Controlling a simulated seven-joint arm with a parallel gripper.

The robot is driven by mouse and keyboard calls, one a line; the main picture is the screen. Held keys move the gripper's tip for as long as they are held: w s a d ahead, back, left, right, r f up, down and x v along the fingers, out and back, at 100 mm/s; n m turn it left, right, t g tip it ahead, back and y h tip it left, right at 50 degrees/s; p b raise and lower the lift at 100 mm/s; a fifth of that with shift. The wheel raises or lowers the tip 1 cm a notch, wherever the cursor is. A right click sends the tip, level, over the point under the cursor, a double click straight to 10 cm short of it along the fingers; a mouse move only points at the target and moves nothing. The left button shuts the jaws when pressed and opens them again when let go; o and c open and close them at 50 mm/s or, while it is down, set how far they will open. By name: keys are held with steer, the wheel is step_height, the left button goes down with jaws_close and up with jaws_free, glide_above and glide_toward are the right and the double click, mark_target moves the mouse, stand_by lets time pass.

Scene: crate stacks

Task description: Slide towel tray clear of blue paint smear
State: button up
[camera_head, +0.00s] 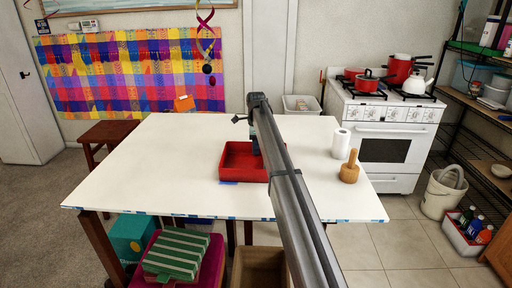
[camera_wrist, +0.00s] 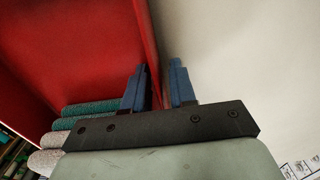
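The red tray (camera_head: 230,173) sits on the white table (camera_head: 130,173), left of my arm. In the wrist view its red wall (camera_wrist: 151,30) runs down between my fingers. A small blue smear (camera_head: 229,183) shows on the table at the tray's front edge; whether it continues under the tray is hidden. My gripper (camera_head: 254,146) is low at the tray's right side; it also shows in the wrist view (camera_wrist: 158,88). One finger is inside the wall and one outside, with a narrow gap beside the outer finger. Rolled teal and grey towels (camera_wrist: 88,108) show at lower left in the wrist view.
A white paper roll (camera_head: 341,143) and a wooden mallet-like object (camera_head: 349,168) stand on the table to the right. The table left of the tray is clear. A white stove (camera_head: 390,148) with red pots stands behind at right.

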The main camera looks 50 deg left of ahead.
jaws_close()
steer(key=shift+w, duration=0.1)
steer(key=shift+w+d, duration=3.8)
steer(key=shift+d, duration=0.05)
steer(key=shift+o, duration=1.3)
jaws_free()
steer(key=shift+r, duration=0.1)
step_height(320, 180, up, 14)
